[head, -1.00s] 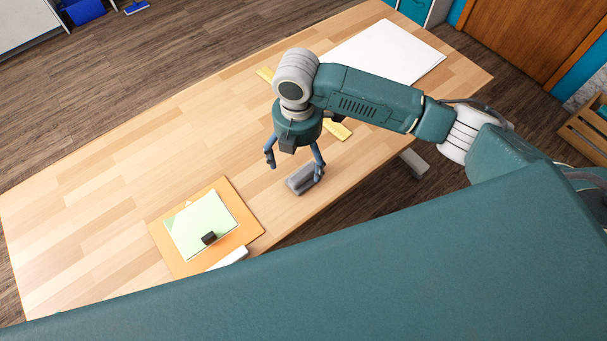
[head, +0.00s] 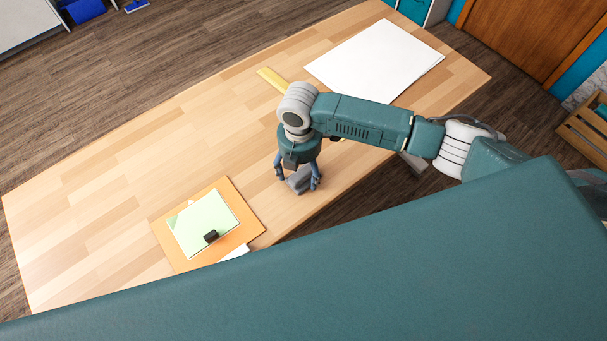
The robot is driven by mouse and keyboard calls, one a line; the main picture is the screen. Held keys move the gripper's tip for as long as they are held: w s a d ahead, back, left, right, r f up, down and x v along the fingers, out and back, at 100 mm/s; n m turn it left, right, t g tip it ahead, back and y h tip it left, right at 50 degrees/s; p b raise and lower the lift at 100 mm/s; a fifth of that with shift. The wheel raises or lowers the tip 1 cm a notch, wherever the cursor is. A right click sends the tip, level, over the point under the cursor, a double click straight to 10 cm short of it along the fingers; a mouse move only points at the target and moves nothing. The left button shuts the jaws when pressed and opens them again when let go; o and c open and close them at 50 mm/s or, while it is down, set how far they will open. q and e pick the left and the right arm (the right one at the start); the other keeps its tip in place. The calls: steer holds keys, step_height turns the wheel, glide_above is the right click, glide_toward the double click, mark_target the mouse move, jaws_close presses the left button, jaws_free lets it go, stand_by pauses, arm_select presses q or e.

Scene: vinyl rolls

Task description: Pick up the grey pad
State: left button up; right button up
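The grey pad (head: 298,181) is a small grey block on the wooden table near its front edge, just below my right gripper. My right gripper (head: 297,178) points down over it, with one finger on each side. The fingers are spread apart. The right finger is very close to the pad, and I cannot tell whether it touches. Part of the pad is hidden by the gripper. My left gripper is not in view.
The wooden table (head: 120,180) is mostly clear on the left. An orange folder (head: 250,228) with a pale green sheet (head: 205,220) and a black clip (head: 211,236) lies at the front left. A large white sheet (head: 375,60) and a yellow ruler (head: 272,78) lie farther back.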

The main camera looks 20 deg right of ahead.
steer(key=c, duration=0.3)
steer(key=shift+c, duration=0.2)
steer(key=shift+r, duration=0.15)
steer(key=shift+r, duration=0.25)
steer(key=shift+r+b, duration=1.1)
steer(key=shift+r, duration=8.55)
steer(key=shift+o, duration=0.9)
steer(key=c, duration=0.9)
